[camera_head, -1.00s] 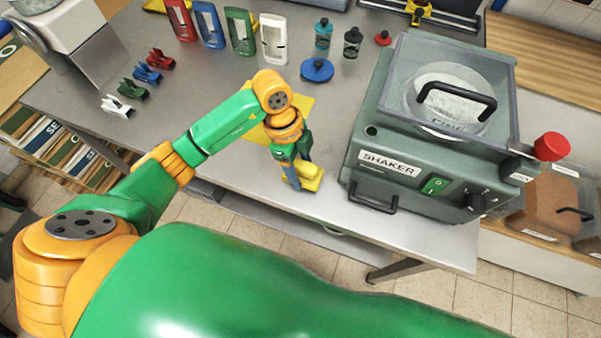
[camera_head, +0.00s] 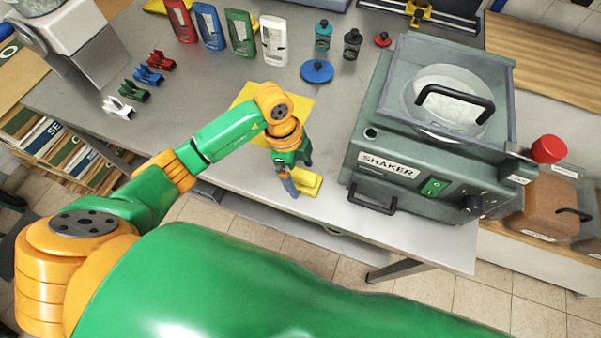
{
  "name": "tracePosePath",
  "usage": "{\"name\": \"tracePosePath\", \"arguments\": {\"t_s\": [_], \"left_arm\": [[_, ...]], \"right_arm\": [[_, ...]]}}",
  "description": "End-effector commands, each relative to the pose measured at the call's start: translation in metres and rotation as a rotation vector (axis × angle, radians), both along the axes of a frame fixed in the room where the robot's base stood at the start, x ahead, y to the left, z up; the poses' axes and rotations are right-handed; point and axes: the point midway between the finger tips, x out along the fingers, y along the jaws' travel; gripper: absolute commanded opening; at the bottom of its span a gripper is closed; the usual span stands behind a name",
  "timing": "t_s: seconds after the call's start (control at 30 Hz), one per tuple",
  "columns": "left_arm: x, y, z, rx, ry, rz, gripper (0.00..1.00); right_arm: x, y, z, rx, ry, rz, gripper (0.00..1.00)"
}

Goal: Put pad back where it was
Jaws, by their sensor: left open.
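A small yellow block-like piece (camera_head: 309,183) lies at the front edge of the grey table. A flat yellow sheet (camera_head: 299,104) lies on the table behind it, partly hidden by my left arm. I cannot tell for sure which of these is the pad. My left gripper (camera_head: 297,177) points down at the yellow piece and is open. One blue-grey finger is in front of the piece's left side; the other is partly hidden behind the wrist. I cannot tell whether the fingers touch it. My right gripper is out of view.
The shaker (camera_head: 400,170) stands close on the right, with a black front handle. Red, blue, green and white clips (camera_head: 118,107) stand at the left. The table between clips and sheet is clear.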

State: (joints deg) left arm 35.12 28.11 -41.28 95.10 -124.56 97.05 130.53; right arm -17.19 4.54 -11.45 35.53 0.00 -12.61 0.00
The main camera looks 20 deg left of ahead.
Motion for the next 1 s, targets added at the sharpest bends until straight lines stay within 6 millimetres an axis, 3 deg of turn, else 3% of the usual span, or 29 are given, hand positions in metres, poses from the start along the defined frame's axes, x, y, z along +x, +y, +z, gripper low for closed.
{"name": "tracePosePath", "arguments": {"t_s": [0.3,0.43,0.6,1.0], "left_arm": [[0.005,0.019,0.077,0.001,-0.007,0.000,0.98],[0.005,0.024,0.100,0.002,-0.005,0.001,0.98],[0.005,0.026,0.109,0.001,-0.002,0.000,0.98],[0.005,0.026,0.109,0.001,-0.001,0.000,0.98]], "right_arm": [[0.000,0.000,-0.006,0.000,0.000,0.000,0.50],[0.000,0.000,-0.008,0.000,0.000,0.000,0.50],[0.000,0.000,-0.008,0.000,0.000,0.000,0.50],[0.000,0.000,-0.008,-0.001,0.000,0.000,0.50]]}}
